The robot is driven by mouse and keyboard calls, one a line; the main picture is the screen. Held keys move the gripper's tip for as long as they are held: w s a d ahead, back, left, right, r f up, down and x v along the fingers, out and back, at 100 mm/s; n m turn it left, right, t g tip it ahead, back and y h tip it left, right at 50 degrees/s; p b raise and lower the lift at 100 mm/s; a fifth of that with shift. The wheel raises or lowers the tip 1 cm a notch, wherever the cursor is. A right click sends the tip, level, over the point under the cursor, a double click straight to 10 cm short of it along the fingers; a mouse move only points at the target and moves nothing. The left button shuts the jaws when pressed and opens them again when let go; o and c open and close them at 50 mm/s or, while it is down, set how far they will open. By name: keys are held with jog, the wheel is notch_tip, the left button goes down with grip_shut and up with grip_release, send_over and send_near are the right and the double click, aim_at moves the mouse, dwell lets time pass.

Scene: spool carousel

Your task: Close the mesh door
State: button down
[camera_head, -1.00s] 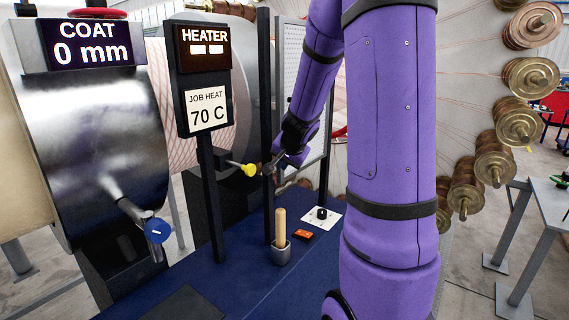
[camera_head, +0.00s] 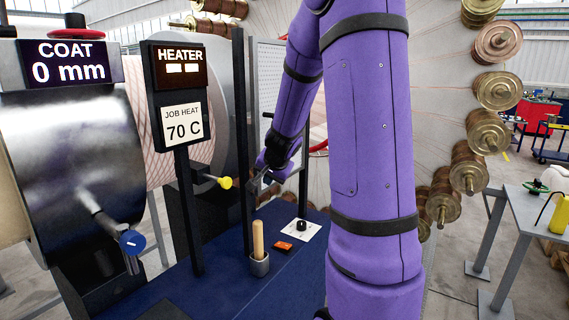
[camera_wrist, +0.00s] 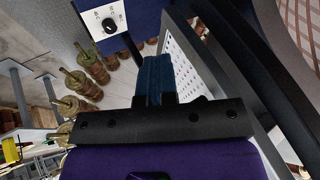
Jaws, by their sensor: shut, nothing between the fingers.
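The mesh door (camera_head: 265,75) is a white perforated panel in a grey frame, right of a black post in the head view. Its right part is hidden behind my purple arm. It appears to stand open at an angle, but its exact angle is unclear. In the wrist view the perforated panel (camera_wrist: 181,70) and its grey frame lie just right of my fingers. My gripper (camera_head: 257,187) is shut and empty, low in front of the door and post. Its blue-grey fingers (camera_wrist: 154,75) also show in the wrist view. Contact with the door cannot be told.
The heater sign (camera_head: 181,95) and a yellow knob (camera_head: 225,183) stand left of the gripper. A wooden handle in a cup (camera_head: 259,262), an orange block (camera_head: 283,246) and a black dial (camera_head: 301,225) are on the blue deck. Brass spools (camera_head: 468,170) ring the wheel at right.

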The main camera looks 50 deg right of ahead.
jog(key=v, duration=1)
jog(key=shift+s+a, duration=0.2)
jog(key=shift+s, duration=0.05)
jog(key=s+a+r+n+y, duration=0.1)
jog(key=s+a+r+n, duration=0.15)
jog(key=a, duration=0.45)
jog(key=s+a+r+n+y, duration=0.1)
jog(key=s+a+r+n, duration=0.15)
jog(key=a, duration=0.35)
jog(key=s+a+n+g+y, duration=0.1)
jog(key=s+a+n, duration=0.7)
jog(key=s, duration=0.6)
jog(key=a, duration=0.2)
jog(key=shift+a+r+n+g, duration=0.15)
jog(key=shift+a+n+g, duration=0.15)
jog(key=shift+a+n, duration=0.1)
